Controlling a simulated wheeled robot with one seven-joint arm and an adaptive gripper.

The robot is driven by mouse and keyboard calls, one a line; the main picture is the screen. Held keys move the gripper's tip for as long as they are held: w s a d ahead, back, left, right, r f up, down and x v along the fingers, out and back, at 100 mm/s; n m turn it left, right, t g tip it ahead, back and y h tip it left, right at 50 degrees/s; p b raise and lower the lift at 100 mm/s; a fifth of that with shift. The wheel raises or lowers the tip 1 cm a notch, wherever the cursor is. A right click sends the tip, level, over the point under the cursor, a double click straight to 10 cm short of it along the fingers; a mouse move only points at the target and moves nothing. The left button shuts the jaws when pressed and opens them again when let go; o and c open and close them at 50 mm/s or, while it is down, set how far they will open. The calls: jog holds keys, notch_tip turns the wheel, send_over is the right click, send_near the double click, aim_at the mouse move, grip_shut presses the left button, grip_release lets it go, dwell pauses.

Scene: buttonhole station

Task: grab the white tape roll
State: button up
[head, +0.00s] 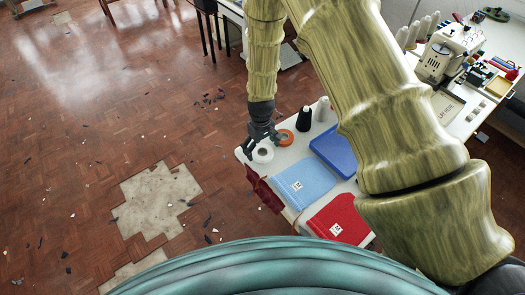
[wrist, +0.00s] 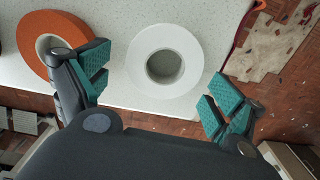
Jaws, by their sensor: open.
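The white tape roll (wrist: 164,61) lies flat on the white table, near its edge, with its round hole facing the wrist camera. It also shows small in the head view (head: 263,155), at the table's left corner. My gripper (wrist: 155,92) is open, with one teal-padded finger to each side of the roll in the wrist view. Nothing is between the pads that I can see held. The left finger overlaps the orange tape roll (wrist: 47,38) in the picture; whether it touches is unclear. In the head view my gripper (head: 258,146) hangs just over the white roll.
The table (head: 300,150) also bears a dark thread cone (head: 304,119), a blue tray (head: 335,150), a light blue folded cloth (head: 303,183) and a red one (head: 340,220). Dark red cloth (head: 263,190) hangs at the edge. A sewing machine (head: 448,53) stands at the far right.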

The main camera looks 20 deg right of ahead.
jog(key=shift+s, duration=0.25)
jog(key=shift+w+f, duration=0.1)
jog(key=shift+f, duration=0.05)
jog(key=shift+c, duration=1)
jog(key=c, duration=0.8)
